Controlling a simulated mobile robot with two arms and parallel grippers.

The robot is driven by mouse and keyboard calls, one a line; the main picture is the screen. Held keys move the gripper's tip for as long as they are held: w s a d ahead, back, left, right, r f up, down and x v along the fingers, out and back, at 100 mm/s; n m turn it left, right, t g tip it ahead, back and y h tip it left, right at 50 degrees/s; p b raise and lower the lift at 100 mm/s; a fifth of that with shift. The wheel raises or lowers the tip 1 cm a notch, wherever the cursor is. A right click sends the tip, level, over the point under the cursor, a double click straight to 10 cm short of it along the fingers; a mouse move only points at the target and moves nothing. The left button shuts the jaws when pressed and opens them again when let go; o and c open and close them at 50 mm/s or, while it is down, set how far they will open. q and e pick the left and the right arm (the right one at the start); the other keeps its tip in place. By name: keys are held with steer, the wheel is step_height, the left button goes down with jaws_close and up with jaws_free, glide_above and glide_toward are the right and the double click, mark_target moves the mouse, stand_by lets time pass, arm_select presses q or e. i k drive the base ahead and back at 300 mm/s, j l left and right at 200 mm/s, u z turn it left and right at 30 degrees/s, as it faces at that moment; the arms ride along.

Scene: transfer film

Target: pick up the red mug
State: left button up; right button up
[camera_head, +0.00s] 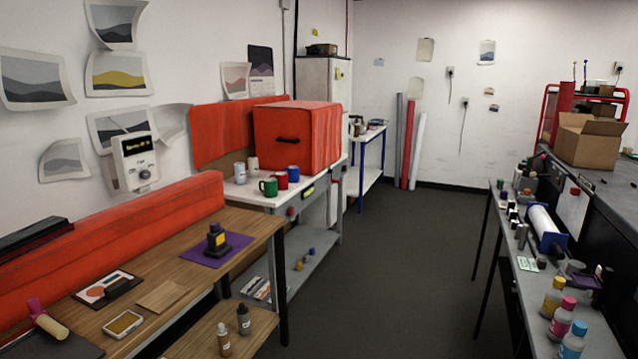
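The red mug (281,181) stands upright on the white table (255,199) at the middle left, in front of a large red-orange box (297,137). A green mug (268,187) stands just left of it and nearer to me, and a blue mug (293,173) stands just right of it. White mugs (240,172) stand behind to the left. The green mug may cover part of the red mug's left side. Neither of my grippers shows in the head view.
A wooden table (195,261) with a dark stamp on a purple mat (216,248) stands at the near left. A narrow bench (548,277) with several bottles runs along the right. The dark floor (390,270) between them is clear.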

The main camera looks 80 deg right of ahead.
mark_target(282, 177)
steer(key=l+z, duration=0.2)
steer(key=z, duration=0.25)
steer(key=i+l+z, duration=0.1)
steer(key=z, duration=0.4)
steer(key=i+l+z, duration=0.1)
steer(key=z, duration=0.35)
steer(key=i+l+z, duration=0.1)
steer(key=z, duration=0.35)
steer(key=i+l+z, duration=0.1)
steer(key=i+z, duration=0.25)
steer(key=i, duration=0.2)
steer(key=i+z, duration=0.35)
steer(key=i, duration=0.25)
